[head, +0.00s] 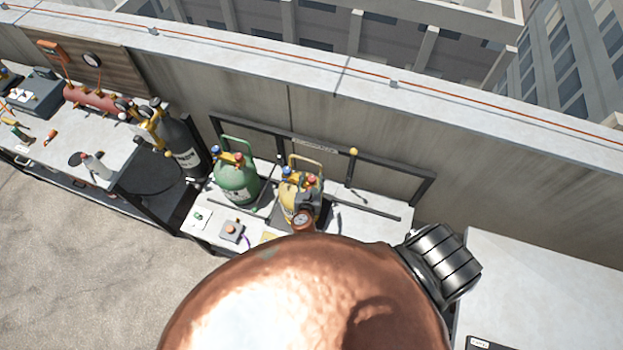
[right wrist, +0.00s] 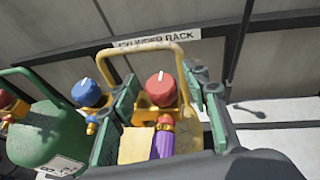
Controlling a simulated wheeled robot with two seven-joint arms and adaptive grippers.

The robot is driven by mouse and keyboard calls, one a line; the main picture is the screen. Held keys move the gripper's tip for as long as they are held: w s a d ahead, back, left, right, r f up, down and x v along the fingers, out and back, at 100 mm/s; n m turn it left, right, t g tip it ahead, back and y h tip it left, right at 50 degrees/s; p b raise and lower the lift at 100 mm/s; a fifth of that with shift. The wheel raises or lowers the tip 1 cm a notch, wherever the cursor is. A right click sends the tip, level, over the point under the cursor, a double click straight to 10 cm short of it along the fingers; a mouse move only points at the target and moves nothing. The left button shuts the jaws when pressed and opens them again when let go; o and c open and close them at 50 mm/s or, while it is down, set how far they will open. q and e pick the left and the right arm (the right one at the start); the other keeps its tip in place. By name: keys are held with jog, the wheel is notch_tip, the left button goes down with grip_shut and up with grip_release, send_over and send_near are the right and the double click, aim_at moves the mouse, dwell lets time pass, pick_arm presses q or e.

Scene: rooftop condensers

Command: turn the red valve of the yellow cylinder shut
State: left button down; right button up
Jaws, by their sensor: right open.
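The yellow cylinder (head: 289,211) stands on a white bench, partly hidden by my right gripper (head: 309,196). Its red valve (head: 311,180) shows just beyond the gripper. In the right wrist view the round red valve (right wrist: 161,88), with a white mark on top, lies between the two green-padded fingers of my right gripper (right wrist: 160,100). The fingers are open on either side of it; I cannot tell whether they touch it. The blue valve (right wrist: 86,92) of the same cylinder is left of the fingers. My left gripper is not in view.
A green cylinder (head: 236,183) with its own red and blue valves stands close on the left. A yellow carrying handle (right wrist: 140,48) rises behind the red valve. The labelled cylinder rack (right wrist: 157,40) and a wall are behind. A white surface (head: 540,290) lies to the right.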

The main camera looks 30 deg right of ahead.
jog(key=v, duration=1.2)
jog(key=shift+w+a, duration=0.1)
